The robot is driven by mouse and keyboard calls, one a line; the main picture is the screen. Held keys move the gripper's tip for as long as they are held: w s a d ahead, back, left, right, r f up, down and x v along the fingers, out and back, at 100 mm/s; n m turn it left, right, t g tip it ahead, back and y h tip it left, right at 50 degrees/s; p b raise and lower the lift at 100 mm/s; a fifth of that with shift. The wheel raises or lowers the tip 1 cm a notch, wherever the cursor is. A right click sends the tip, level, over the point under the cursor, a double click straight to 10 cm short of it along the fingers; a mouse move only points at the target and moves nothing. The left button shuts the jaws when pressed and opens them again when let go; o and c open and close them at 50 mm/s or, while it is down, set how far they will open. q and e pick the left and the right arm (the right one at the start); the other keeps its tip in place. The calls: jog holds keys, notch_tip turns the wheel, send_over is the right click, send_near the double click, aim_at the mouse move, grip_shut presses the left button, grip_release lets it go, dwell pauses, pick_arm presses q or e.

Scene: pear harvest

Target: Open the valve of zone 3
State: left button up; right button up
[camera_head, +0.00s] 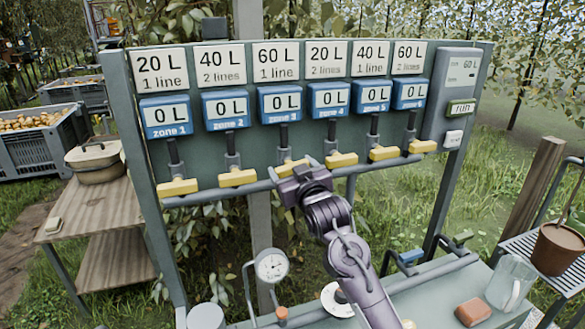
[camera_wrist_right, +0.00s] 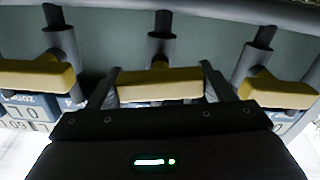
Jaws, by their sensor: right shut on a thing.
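The zone 3 valve has a yellow handle (camera_head: 291,168) set crosswise below the blue zone 3 meter (camera_head: 281,102), which reads 0 L. Its sign above reads 60 L, 1 line. My right gripper (camera_head: 296,172) is at this handle and covers part of it. In the right wrist view the yellow handle (camera_wrist_right: 158,86) lies between the two fingers of my right gripper (camera_wrist_right: 160,88), which is shut on it. The other yellow handles, such as zone 2 (camera_head: 238,178) and zone 4 (camera_head: 341,160), also lie crosswise. My left gripper is not in view.
A control box (camera_head: 460,85) with a run button is at the board's right. Below stand a pressure gauge (camera_head: 271,265), a glass jug (camera_head: 510,283) and a brown block (camera_head: 473,311). A wooden side table (camera_head: 95,215) is at left. Neighbouring handles sit close beside my gripper.

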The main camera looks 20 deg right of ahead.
jog(key=n, duration=0.4)
jog(key=shift+n+p, duration=0.3)
jog(key=shift+p, duration=0.05)
jog(key=n, duration=0.3)
jog(key=shift+n, duration=0.4)
jog(key=n+b, duration=0.1)
jog(key=n, duration=0.2)
jog(key=shift+f, duration=0.1)
jog(key=shift+n+b, duration=0.8)
jog(key=shift+n, duration=1.4)
jog(key=o, duration=1)
jog(key=shift+s, duration=0.1)
